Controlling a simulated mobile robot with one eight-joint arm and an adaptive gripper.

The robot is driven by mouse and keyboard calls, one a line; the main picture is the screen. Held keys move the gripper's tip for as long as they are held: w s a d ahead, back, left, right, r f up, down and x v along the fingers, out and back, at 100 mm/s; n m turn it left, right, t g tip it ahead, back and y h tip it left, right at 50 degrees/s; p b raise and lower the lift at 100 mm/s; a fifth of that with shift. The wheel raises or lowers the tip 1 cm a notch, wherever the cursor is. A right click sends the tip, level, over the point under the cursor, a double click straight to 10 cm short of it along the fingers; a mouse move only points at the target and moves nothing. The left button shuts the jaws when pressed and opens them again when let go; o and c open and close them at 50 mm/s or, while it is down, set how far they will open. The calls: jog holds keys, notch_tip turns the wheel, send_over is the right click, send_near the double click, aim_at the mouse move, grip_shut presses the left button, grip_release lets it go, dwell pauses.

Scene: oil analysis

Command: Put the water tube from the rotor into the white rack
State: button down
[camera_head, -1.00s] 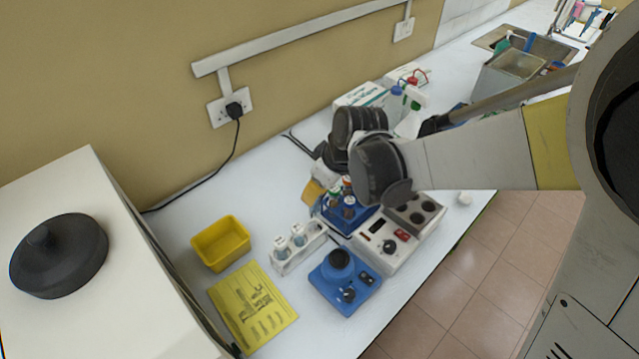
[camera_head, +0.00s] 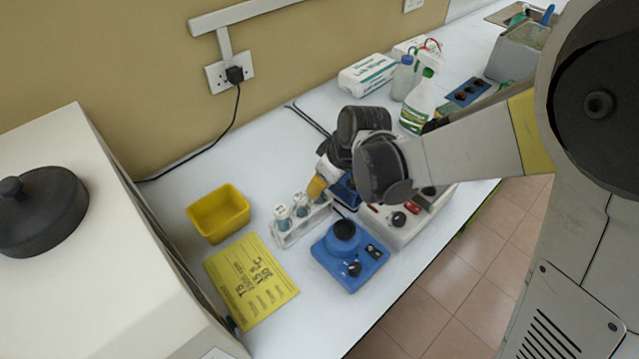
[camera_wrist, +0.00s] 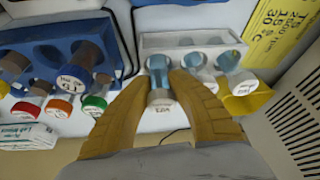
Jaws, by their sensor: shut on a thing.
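My gripper (camera_wrist: 160,92) has yellow fingers, shut on a tube (camera_wrist: 159,66) with a whitish, labelled cap. The tube is at the left end of the white rack (camera_wrist: 195,41) in the wrist view, in line with the two tubes standing in it. I cannot tell how deep it sits in its slot. In the head view my gripper (camera_head: 317,187) is at the right end of the white rack (camera_head: 285,240); the held tube is mostly hidden there. The two other white-capped tubes (camera_head: 282,212) stand upright. The rotor is not visible.
A blue rack (camera_wrist: 28,52) with several coloured-cap tubes is close beside my gripper. A blue device (camera_head: 350,258) stands in front of the white rack. A yellow bin (camera_head: 219,213) and yellow sheet (camera_head: 250,281) lie left. A white machine with a black knob (camera_head: 95,230) fills the left edge.

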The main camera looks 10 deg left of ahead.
jog(key=shift+f, duration=0.5)
jog(key=c, duration=1.2)
grip_release()
jog(key=shift+c, duration=0.2)
jog(key=shift+r, duration=0.1)
jog(key=v, duration=1.2)
jog(key=s+d+m+t+h, duration=0.1)
jog(key=s+d+m, duration=0.2)
jog(key=d, duration=0.4)
jog(key=s+d+r+m+t+h+b, duration=0.1)
jog(key=s+d+m+t, duration=0.1)
jog(key=s+d+m, duration=0.2)
jog(key=s+d+m+t+h+b, duration=0.1)
jog(key=s+d+m, duration=0.3)
jog(key=d, duration=0.5)
jog(key=shift+s+d+r+t+h, duration=0.3)
jog(key=shift+s+r+t, duration=0.05)
jog(key=shift+s+t, duration=0.05)
